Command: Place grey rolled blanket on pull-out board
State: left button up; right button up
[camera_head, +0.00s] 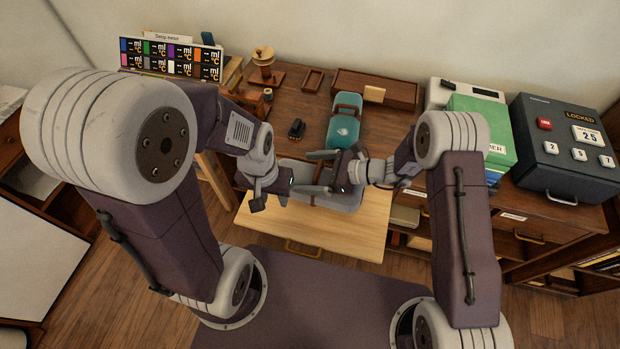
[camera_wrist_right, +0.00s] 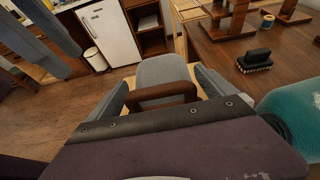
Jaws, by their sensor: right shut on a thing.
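The grey rolled blanket (camera_head: 346,199) is over the pale wooden pull-out board (camera_head: 345,228), partly hidden by my grippers. I cannot tell whether it touches the board. My right gripper (camera_head: 318,172) is shut on it. In the right wrist view the blanket (camera_wrist_right: 163,70) shows its rounded grey end and brown strap (camera_wrist_right: 165,94) between the two fingers (camera_wrist_right: 160,96). My left gripper (camera_head: 270,194) is just left of the blanket, over the board's left part. Its finger gap is unclear.
A teal roll (camera_head: 345,132) with a brown handle lies on the desk behind the board. A black brush-like thing (camera_head: 296,129) and a wooden spool stand (camera_head: 263,65) are left of it. A green box (camera_head: 480,128) and dark locked box (camera_head: 562,150) stand right. The board's front is bare.

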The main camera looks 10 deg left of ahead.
aim_at(311, 179)
jog(key=shift+f, duration=1.95)
jog(key=o, duration=1.7)
jog(key=shift+f, duration=0.15)
jog(key=shift+d+r, duration=0.2)
jog(key=v, duration=1.1)
jog(key=shift+d+r, duration=0.1)
jog(key=shift+d, duration=0.25)
